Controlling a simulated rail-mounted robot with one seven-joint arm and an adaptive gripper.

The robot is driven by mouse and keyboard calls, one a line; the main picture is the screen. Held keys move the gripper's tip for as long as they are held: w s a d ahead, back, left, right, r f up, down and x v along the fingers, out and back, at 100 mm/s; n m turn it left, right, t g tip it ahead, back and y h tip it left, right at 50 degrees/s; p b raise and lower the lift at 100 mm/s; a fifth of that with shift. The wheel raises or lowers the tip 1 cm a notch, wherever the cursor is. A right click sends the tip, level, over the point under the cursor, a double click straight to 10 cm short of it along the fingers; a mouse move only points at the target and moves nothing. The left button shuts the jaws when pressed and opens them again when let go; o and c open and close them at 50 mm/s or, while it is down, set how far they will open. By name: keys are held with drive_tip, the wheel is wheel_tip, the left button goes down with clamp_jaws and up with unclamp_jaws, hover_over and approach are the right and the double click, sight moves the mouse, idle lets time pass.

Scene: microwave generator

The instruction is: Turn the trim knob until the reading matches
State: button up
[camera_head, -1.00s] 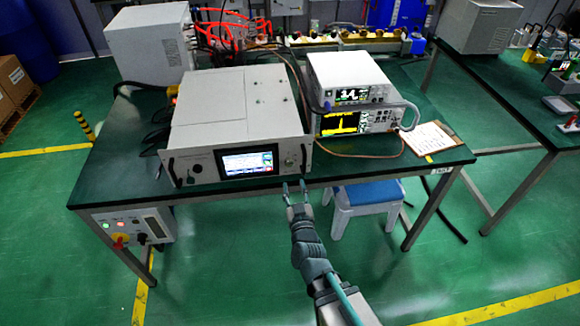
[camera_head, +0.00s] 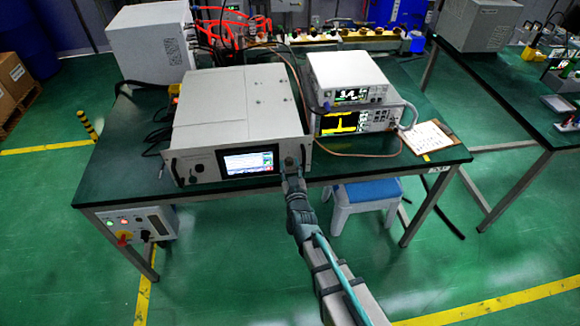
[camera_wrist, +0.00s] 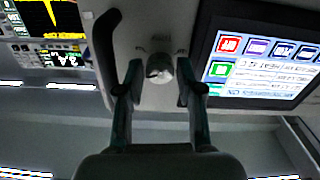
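My gripper (camera_wrist: 158,88) is open, with one finger on each side of the knob and a gap showing on both sides. In the head view, my gripper (camera_head: 292,178) is right at the panel. The generator's screen (camera_head: 248,162) is lit; its reading is too small to make out. It also shows in the wrist view (camera_wrist: 262,62).
A black handle (camera_wrist: 106,50) stands out close beside one finger. Two stacked instruments (camera_head: 352,92) with lit displays stand right of the generator (camera_head: 235,115). A clipboard (camera_head: 428,138) lies at the table's right. A blue-topped stool (camera_head: 362,192) is under the table.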

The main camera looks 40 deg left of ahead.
clamp_jaws()
drive_tip(key=shift+f+m+b, duration=0.15)
drive_tip(key=shift+m+b, duration=0.25)
drive_tip(key=shift+b, duration=0.5)
drive_tip(key=m+b, duration=0.1)
drive_tip(key=b, duration=0.2)
drive_tip(key=shift+f+m, duration=0.1)
drive_tip(key=shift+m, duration=0.3)
drive_tip(key=m+b, duration=0.1)
drive_tip(key=m, duration=0.1)
drive_tip(key=m+b, duration=0.1)
drive_tip(key=b, duration=0.1)
drive_tip(key=shift+r+m, duration=0.2)
drive_tip(key=shift+m, duration=0.2)
drive_tip(key=shift+r+b, duration=0.1)
drive_tip(key=shift+b, duration=0.25)
drive_tip(key=shift+o, duration=1.1)
unclamp_jaws()
